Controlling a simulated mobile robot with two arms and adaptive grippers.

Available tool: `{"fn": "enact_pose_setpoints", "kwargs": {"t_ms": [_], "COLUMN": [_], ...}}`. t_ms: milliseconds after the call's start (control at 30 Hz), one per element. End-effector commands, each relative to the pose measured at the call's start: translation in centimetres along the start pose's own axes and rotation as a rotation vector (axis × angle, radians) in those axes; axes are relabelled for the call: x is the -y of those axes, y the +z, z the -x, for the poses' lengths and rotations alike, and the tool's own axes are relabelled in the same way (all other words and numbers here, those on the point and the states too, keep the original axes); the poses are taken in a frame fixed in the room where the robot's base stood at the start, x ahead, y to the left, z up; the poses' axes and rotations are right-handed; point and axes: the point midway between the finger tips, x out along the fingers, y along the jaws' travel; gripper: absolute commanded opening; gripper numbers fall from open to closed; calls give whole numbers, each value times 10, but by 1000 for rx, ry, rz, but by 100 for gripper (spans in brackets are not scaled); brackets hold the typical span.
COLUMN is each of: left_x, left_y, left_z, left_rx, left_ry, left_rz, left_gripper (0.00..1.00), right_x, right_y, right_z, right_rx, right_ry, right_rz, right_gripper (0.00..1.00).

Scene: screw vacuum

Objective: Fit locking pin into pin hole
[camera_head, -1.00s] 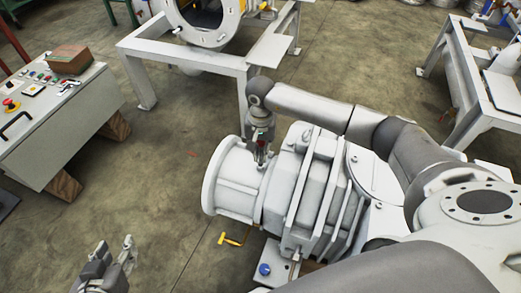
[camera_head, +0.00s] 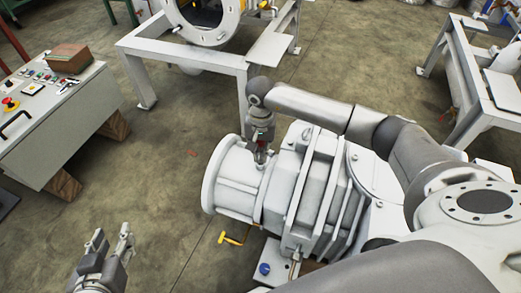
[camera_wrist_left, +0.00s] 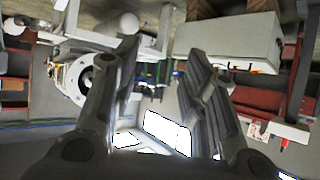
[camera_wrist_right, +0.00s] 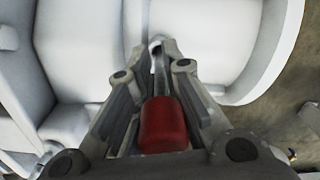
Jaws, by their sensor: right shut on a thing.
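The locking pin has a red handle (camera_wrist_right: 165,126) and a thin metal shaft. My right gripper (camera_wrist_right: 165,60) is shut on it, with the red handle between the fingers. The shaft points at a small dark opening (camera_wrist_right: 155,42) on the white casing, which looks like the pin hole. Whether the tip is inside it or just above it, I cannot tell. In the head view my right gripper (camera_head: 262,152) hangs down over the neck of the white screw vacuum (camera_head: 238,190). My left gripper (camera_head: 111,240) is open and empty, well left of the machine; its spread fingers show in the left wrist view (camera_wrist_left: 162,62).
A control box (camera_head: 50,125) with buttons stands on wooden blocks at the left. A white frame (camera_head: 180,55) stands behind the machine, another (camera_head: 470,80) at the right. A yellow handle (camera_head: 231,239) sticks out near the machine's base.

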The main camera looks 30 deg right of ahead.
Motion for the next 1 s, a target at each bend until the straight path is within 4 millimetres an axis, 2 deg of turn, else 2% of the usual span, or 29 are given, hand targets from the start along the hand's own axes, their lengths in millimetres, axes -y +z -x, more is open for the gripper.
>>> {"fn": "enact_pose_setpoints", "kwargs": {"t_ms": [1000], "left_x": [-3], "left_y": [-24], "left_z": [-3], "left_rx": [-124], "left_ry": [7], "left_rz": [0], "left_gripper": [40], "right_x": [0], "right_y": [-2], "right_z": [-6], "right_rx": [-5], "right_ry": [-1], "right_rz": [-2], "right_gripper": [0]}}
